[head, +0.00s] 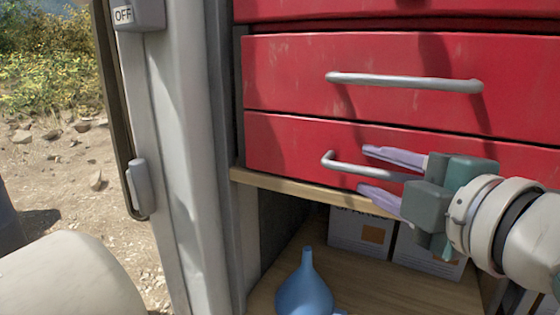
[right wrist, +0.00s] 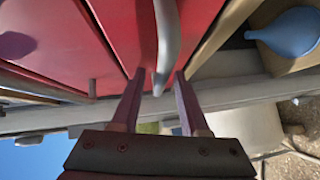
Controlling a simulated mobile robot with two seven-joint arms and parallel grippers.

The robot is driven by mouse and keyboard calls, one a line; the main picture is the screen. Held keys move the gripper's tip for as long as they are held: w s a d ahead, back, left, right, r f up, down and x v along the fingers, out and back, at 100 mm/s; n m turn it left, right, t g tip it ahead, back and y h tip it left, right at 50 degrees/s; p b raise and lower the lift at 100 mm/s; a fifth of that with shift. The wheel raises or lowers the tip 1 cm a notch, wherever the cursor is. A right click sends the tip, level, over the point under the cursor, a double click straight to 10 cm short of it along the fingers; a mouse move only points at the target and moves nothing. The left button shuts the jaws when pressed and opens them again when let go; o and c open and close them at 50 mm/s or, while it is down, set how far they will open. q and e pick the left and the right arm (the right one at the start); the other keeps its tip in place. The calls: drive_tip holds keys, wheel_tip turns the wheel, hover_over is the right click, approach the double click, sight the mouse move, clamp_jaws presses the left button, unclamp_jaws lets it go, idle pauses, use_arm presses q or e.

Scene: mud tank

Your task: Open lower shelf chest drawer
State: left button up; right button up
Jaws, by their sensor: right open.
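The red chest has a lower drawer (head: 285,148) that looks shut, flush with the drawer above. Its grey bar handle (head: 340,164) runs across the front, and its right part is hidden behind my right gripper (head: 366,169). My right gripper is open, with one purple finger above the handle and one below. In the right wrist view, the handle (right wrist: 166,60) lies between the two finger tips (right wrist: 158,78). The fingers are apart and not closed on it. My left gripper is not in view.
An upper drawer (head: 300,75) with its own handle (head: 405,82) sits above. Below is a wooden shelf (head: 270,284) with a blue bulb (head: 305,290) and boxes (head: 360,232). A grey metal post (head: 185,130) stands at left, with open dirt ground (head: 60,195) beyond.

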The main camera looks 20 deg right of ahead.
clamp_jaws()
idle(0.4)
idle(1.1)
